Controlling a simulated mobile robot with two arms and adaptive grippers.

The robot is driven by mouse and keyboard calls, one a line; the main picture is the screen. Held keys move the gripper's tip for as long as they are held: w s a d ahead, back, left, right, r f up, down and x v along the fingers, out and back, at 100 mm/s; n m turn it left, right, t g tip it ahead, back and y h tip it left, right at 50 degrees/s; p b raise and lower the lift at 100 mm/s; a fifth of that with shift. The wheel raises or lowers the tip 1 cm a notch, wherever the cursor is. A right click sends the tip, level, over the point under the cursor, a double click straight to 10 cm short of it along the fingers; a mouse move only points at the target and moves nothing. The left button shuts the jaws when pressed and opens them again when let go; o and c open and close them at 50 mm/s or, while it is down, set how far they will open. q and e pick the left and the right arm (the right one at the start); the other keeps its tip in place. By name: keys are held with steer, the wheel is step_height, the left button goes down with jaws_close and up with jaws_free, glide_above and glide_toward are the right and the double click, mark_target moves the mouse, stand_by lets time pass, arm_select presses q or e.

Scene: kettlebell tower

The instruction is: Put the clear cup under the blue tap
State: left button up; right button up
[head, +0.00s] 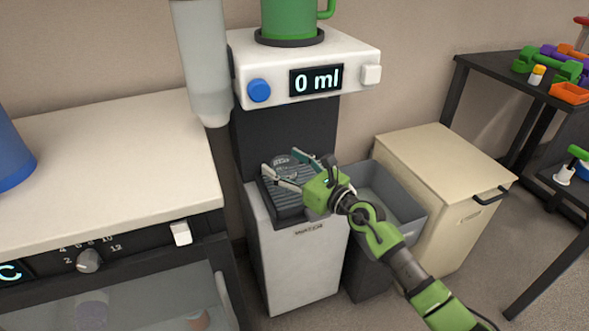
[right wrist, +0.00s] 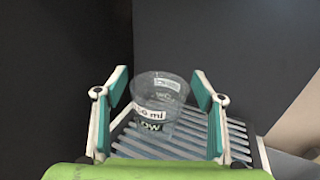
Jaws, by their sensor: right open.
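The clear cup (right wrist: 158,105) stands upright on the slatted drip tray (head: 290,205) of the water dispenser, with a label on its side. It also shows faintly in the head view (head: 285,165). My right gripper (right wrist: 161,86) is open, with one finger on each side of the cup; I cannot tell whether either touches it. In the head view the right gripper (head: 284,163) reaches in over the tray from the right. The blue tap control (head: 259,90) is on the dispenser's upper left front, beside a display reading 0 ml. The spout is hidden. My left gripper is not in view.
A green mug (head: 290,20) stands on top of the dispenser. A grey cylinder (head: 203,65) hangs at its left. A white counter (head: 120,150) is to the left. A grey bin (head: 390,205) and a cream cabinet (head: 440,160) stand close on the right.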

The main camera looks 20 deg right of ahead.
steer(key=v, duration=1)
steer(key=shift+s+d, duration=0.2)
steer(key=shift+s, duration=0.15)
steer(key=shift+s+d+r, duration=0.15)
steer(key=shift+s+d, duration=0.05)
steer(key=shift+s, duration=0.3)
steer(key=s+d+r+m+t+h, duration=0.35)
steer(key=m+h, duration=0.25)
steer(key=m, duration=0.7)
steer(key=s+d+f+m+g+h, duration=0.55)
steer(key=f+m+h, duration=0.2)
steer(key=m, duration=0.85)
steer(key=s+a+f+m+g+y, duration=0.2)
steer(key=s+f+m+g, duration=0.35)
steer(key=s+f, duration=0.4)
steer(key=s+a+f+m+g+y, duration=0.4)
steer(key=s+a+f, duration=0.4)
steer(key=s+a, duration=0.3)
steer(key=shift+s+a+g, duration=0.2)
steer(key=shift+s+g, duration=0.3)
steer(key=shift+g, duration=0.15)
